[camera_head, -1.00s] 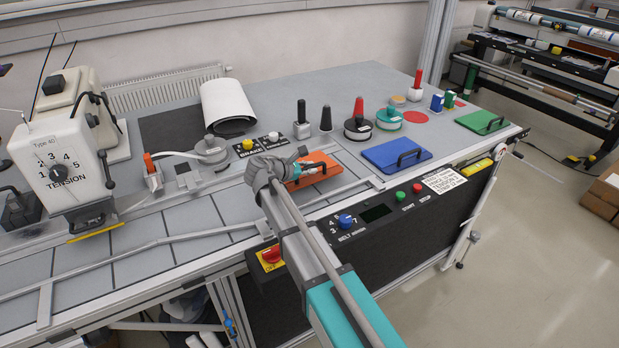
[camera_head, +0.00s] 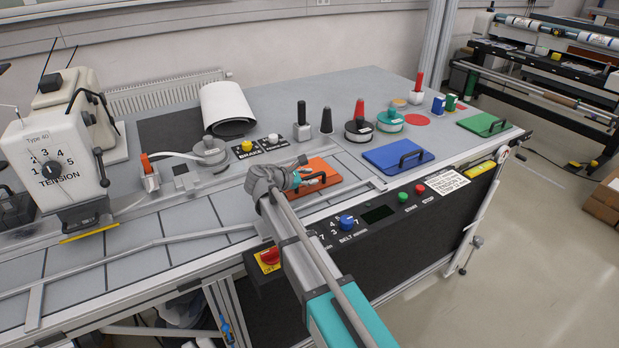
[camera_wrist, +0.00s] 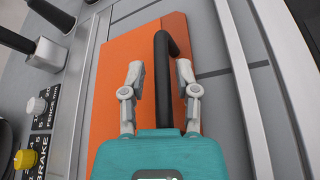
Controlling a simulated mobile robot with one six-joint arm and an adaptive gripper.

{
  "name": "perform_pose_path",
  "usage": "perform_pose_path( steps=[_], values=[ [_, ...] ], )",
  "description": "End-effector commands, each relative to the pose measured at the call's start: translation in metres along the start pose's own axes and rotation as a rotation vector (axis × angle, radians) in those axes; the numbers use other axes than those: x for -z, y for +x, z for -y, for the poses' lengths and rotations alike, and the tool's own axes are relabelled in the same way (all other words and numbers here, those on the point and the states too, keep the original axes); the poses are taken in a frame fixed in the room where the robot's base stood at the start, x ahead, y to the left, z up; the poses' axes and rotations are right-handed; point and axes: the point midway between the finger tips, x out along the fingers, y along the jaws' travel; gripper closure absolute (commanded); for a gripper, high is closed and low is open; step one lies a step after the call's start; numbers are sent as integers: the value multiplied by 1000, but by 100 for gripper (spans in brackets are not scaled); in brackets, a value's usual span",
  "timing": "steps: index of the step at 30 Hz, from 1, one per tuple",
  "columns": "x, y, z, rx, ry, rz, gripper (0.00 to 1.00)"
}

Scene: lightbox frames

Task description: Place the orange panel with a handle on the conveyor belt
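The orange panel (camera_head: 330,168) lies flat on the grey surface between the metal rails, at the right part of the belt strip (camera_head: 205,219). Its black handle (camera_wrist: 164,85) stands up from it. My gripper (camera_wrist: 160,72) is over the panel, with one grey finger on each side of the handle. Narrow gaps show between fingers and handle in the wrist view, so it looks open around the bar. In the head view my arm and gripper (camera_head: 298,180) cover the panel's left part.
A blue panel (camera_head: 381,161) and a green panel (camera_head: 476,123) with handles lie to the right. Behind stand a brake box (camera_head: 268,146), black knobs and red-handled weights. The tension unit (camera_head: 50,160) stands left. A control panel (camera_head: 378,213) is on the front.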

Motion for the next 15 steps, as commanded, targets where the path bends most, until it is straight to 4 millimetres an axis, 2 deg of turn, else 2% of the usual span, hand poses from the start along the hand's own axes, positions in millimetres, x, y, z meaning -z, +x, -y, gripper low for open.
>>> perform_pose_path(
  steps=[15],
  values=[
    [-1,-4,0,0,0,0,47]
  ],
)
